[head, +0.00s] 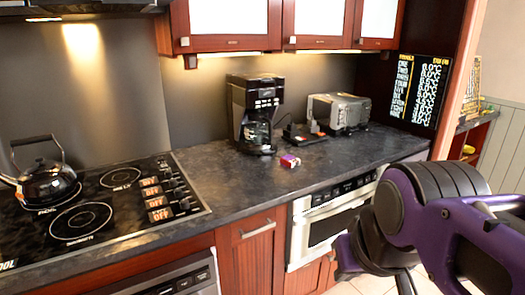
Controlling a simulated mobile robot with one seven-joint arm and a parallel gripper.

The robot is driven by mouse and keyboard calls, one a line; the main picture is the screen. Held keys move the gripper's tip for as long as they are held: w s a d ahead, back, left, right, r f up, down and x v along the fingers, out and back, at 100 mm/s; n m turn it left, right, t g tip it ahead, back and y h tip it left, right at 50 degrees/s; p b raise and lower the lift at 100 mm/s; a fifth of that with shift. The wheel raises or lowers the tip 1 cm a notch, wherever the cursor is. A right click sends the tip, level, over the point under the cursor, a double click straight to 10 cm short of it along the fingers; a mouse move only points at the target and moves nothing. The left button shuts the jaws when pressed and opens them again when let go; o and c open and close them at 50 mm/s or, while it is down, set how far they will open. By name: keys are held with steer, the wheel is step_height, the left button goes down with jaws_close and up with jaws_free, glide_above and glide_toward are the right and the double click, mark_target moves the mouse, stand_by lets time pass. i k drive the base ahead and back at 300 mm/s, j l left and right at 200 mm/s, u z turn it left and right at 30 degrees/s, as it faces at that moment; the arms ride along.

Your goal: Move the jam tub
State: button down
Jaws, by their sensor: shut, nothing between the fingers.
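The jam tub (290,160) is most likely the small red, white and purple item on the dark countertop. It sits near the middle of the counter, in front of the coffee maker, and nothing covers it. It is too small to read any label. My purple and dark arm reaches in from the right edge, in front of the counter's right end and well apart from the tub. I cannot make out my gripper's fingers in the head view.
A coffee maker (254,113) stands behind the tub, with a grey toaster-like appliance (337,112) to its right. A stove (96,205) with a black kettle (47,184) is at left. A white built-in oven (325,220) is below the counter. The counter (237,190) left of the tub is clear.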

mark_target(291, 162)
steer(key=i+l+u, duration=0.15)
steer(key=i+l, duration=0.15)
steer(key=i+l+u, duration=0.15)
steer(key=i+l, duration=0.15)
steer(key=i+l+u, duration=0.15)
steer(key=l, duration=0.3)
steer(key=i+l+u, duration=0.15)
steer(key=i+l, duration=0.2)
